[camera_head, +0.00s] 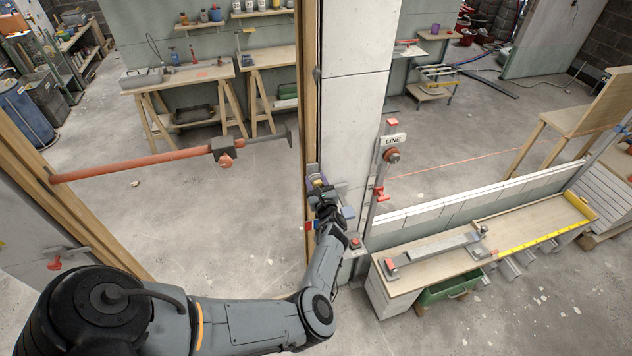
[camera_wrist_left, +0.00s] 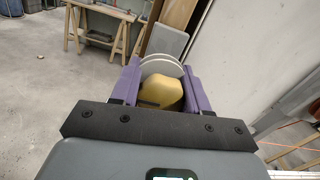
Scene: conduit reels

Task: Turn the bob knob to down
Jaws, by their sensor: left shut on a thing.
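My left gripper (camera_head: 317,184) reaches the edge of the pale wall panel beside the wooden door post in the head view. In the left wrist view its purple fingers (camera_wrist_left: 160,85) are shut on a rounded yellow knob (camera_wrist_left: 162,92), one finger on each side. A pale disc (camera_wrist_left: 163,66) stands just beyond the knob. The gripper and my arm largely hide the knob in the head view, and I cannot read any marking for its setting. My right gripper is in neither view.
A "LINE" sign (camera_head: 394,140) stands right of the panel on an upright with red clamps. A workbench (camera_head: 425,277) with a yellow rule fills the right front. An orange bar (camera_head: 140,162) spans the doorway at left. Open concrete floor lies between.

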